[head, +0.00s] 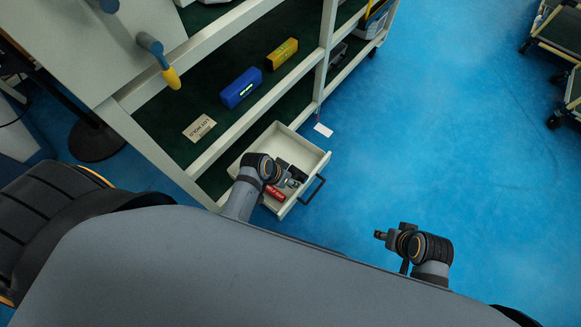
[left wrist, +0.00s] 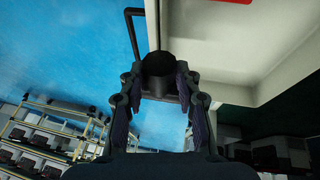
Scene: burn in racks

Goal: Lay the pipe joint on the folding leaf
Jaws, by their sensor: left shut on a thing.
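My left gripper (head: 290,180) is over the open drawer in the head view. In the left wrist view its two fingers (left wrist: 160,95) are closed around a dark, round-ended piece, seemingly the pipe joint (left wrist: 158,67). The piece sits beside the drawer's wall; I cannot tell whether it touches it. A pale flat panel (head: 75,40) at the upper left of the head view may be the folding leaf. My right gripper (head: 381,236) is over the blue floor, away from the rack; its fingers are too small to read.
The pale drawer (head: 312,153) holds a red item (head: 274,192). The rack shelf carries a blue box (head: 241,88), a yellow box (head: 282,54) and a labelled card (head: 199,127). A yellow-tipped tool (head: 160,60) stands out by the panel. Open floor lies right.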

